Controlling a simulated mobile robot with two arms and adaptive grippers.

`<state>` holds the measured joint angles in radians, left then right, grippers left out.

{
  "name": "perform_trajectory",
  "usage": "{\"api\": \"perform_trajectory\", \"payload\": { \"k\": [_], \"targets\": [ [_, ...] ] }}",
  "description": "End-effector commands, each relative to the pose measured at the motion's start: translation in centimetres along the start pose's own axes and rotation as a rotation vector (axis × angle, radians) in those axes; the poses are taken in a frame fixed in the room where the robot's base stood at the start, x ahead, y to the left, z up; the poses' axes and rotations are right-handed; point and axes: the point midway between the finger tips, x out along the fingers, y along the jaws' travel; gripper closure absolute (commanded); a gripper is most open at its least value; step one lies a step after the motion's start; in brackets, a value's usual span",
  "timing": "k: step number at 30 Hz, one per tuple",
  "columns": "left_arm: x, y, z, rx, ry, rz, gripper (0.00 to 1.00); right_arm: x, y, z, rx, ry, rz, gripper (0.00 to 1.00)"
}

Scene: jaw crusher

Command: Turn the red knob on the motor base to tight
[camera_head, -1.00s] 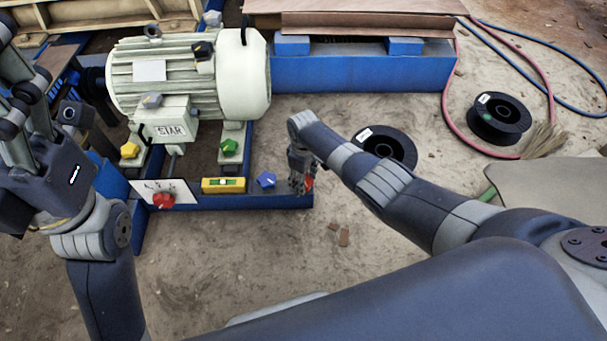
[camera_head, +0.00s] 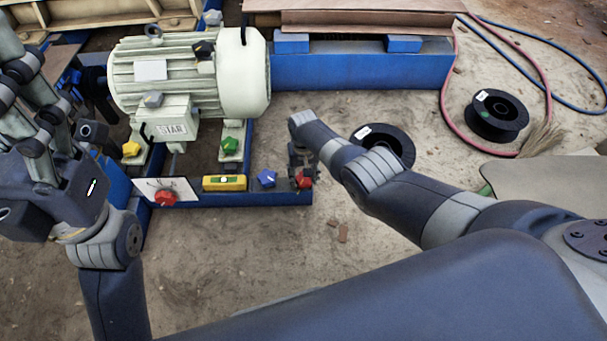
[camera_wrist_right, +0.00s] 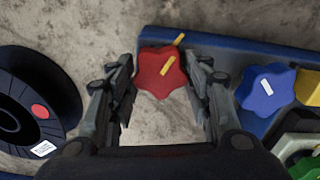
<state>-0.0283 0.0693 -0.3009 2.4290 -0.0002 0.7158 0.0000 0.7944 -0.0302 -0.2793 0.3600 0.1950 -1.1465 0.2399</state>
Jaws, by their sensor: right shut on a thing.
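The red star-shaped knob (camera_head: 304,181) sits at the right end of the blue motor base (camera_head: 225,200). In the right wrist view the red knob (camera_wrist_right: 162,71) has a yellow pointer mark and a second yellow mark on the base beside it. My right gripper (camera_head: 301,168) is at this knob, with its fingers (camera_wrist_right: 165,88) on either side of it, shut on it. My left gripper (camera_head: 35,95) is at the far left, its fingers apart and empty, away from the knob.
A blue knob (camera_head: 267,178) and a yellow level (camera_head: 224,183) lie left of the red knob. The pale motor (camera_head: 190,75) stands behind. Black spools (camera_head: 386,145) lie to the right.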

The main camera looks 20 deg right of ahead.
Motion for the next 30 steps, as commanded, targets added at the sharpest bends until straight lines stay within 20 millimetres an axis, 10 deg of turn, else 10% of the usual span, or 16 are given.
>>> {"api": "perform_trajectory", "payload": {
  "k": [21,22,24,30],
  "targets": [
    [-0.2,-0.03,0.04,0.0,-0.007,-0.002,0.32,0.07,-0.03,0.08,0.074,-0.002,-0.001,0.78],
    [-0.18,-0.03,0.03,0.0,-0.006,-0.002,0.32,0.07,-0.03,0.08,0.074,-0.002,-0.001,0.5],
    [-0.13,-0.03,0.0,0.0,-0.004,-0.002,0.32,0.06,-0.03,0.07,0.074,-0.001,-0.001,0.34],
    [0.0,-0.02,-0.07,0.001,0.001,0.0,0.32,0.02,0.0,0.02,0.074,0.0,0.0,0.34]
  ]
}}
